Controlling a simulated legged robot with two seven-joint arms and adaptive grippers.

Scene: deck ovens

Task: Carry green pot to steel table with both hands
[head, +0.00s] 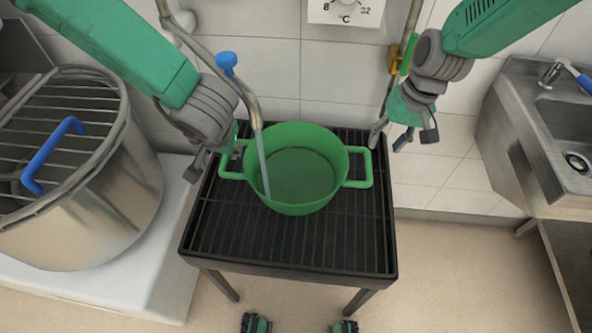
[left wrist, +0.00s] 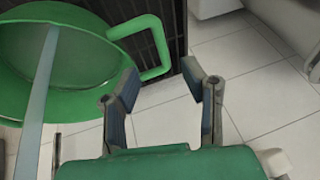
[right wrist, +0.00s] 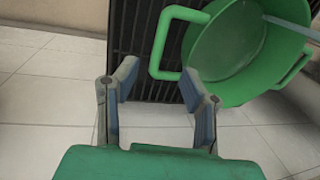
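The green pot (head: 302,203) stands upright on a black slatted stand (head: 330,240), with a handle on each side. Its left handle (head: 226,176) and right handle (head: 362,168) are clear of fingers. My left gripper (head: 212,158) is beside the left handle; its fingers (left wrist: 160,88) are open and empty, with that handle (left wrist: 160,65) just beyond them. My right gripper (head: 416,134) is open and empty, to the right of and apart from the right handle, which shows beyond its fingers in the right wrist view (right wrist: 157,55). I cannot identify the steel table for certain.
A faucet (head: 247,100) reaches over the pot, and a pale bluish stream (head: 263,165) runs down into it. A large steel vessel (head: 110,205) stands at the left. A steel sink unit (head: 515,130) is at the right. Open floor (head: 460,265) lies between stand and sink.

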